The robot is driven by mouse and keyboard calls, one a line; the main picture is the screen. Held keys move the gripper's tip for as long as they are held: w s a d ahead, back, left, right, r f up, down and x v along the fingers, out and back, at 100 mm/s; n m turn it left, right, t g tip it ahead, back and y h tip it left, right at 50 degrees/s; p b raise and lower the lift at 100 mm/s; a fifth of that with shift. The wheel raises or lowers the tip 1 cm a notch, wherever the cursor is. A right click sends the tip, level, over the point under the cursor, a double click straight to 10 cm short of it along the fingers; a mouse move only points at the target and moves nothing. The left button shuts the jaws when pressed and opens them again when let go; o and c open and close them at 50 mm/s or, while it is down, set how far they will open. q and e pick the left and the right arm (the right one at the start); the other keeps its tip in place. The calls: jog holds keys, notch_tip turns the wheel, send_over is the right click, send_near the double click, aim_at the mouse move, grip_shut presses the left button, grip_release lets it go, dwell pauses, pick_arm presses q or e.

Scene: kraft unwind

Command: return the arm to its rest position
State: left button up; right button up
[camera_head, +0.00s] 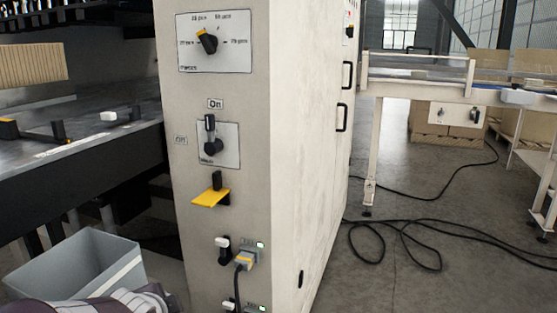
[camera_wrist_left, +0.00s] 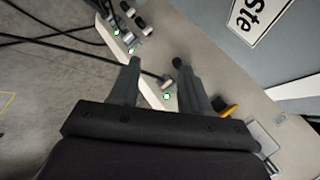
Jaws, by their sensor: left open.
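My left gripper (camera_wrist_left: 157,64) is open in the left wrist view, with its two dark grey fingers apart and nothing held between them. A small knob or plug end and a green light show in the gap beyond, but I cannot tell how far off they are. In the head view, part of my left arm (camera_head: 110,303) shows at the bottom left edge, low and left of the cabinet (camera_head: 310,150). Its fingers cannot be made out there. My right arm and gripper are in neither view.
The cabinet carries a rotary dial (camera_head: 207,42), a black switch (camera_head: 210,135), a yellow lever (camera_head: 210,197) and a yellow-grey plug (camera_head: 247,259). A grey bin (camera_head: 75,268) stands close beside my left arm. Black cables (camera_head: 415,235) lie on the floor at right.

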pick_arm(q)
jog(key=s+d+f+n+g+h, duration=0.1)
jog(key=s+d+f+n+g, duration=0.1)
jog(key=s+f+n+g, duration=0.35)
jog(key=s+d+f+n+g, duration=0.2)
jog(key=s+f+n, duration=0.5)
jog(key=s, duration=0.4)
notch_tip(320, 180, up, 36)
jog(key=p, duration=3.5)
jog(key=shift+w+a, duration=0.2)
jog(key=shift+a, duration=0.1)
jog(key=shift+m, duration=0.25)
jog(key=shift+c, duration=0.3)
